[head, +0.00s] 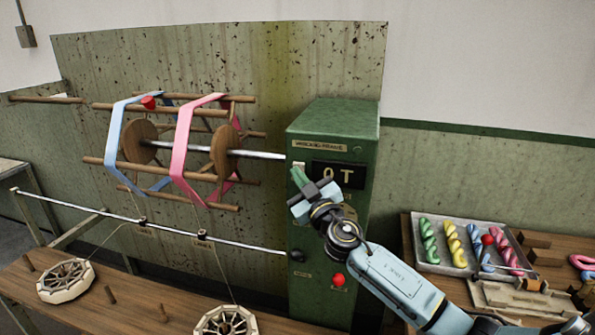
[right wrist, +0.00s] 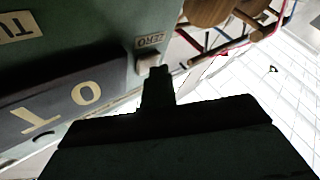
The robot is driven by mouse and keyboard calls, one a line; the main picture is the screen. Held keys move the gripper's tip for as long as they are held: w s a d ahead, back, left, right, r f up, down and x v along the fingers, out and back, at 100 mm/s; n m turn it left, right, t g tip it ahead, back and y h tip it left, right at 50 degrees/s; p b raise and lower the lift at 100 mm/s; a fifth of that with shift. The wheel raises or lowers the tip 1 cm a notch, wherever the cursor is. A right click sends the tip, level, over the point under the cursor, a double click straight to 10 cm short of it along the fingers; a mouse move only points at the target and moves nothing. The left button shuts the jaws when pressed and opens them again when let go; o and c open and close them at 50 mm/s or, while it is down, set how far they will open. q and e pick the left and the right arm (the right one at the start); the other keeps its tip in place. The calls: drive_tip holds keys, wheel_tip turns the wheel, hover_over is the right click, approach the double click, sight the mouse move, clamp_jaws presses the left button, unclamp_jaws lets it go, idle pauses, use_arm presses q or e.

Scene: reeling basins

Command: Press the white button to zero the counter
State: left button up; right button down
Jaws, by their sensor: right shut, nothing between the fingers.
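The white button (right wrist: 147,62) sits on the green counter box (head: 335,118), beside a small plate that reads ZERO in the right wrist view. In the head view only the button's upper part (head: 298,165) shows above my fingertips. My left gripper is out of view.
A red button (head: 338,280) and a dark knob (head: 296,256) are lower on the box. A reel with blue and pink skeins (head: 180,150) stands left. A tray of coloured skeins (head: 458,268) lies on the right table. Basins (head: 66,280) sit on the front bench.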

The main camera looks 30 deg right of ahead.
drive_tip(key=shift+s, duration=0.1)
drive_tip(key=shift+s+a, duration=0.5)
drive_tip(key=shift+a, duration=0.2)
drive_tip(key=shift+s+a+p, duration=0.6)
drive_tip(key=shift+s+a, duration=1.05)
drive_tip(key=shift+a, duration=0.25)
drive_tip(key=shift+f, duration=0.1)
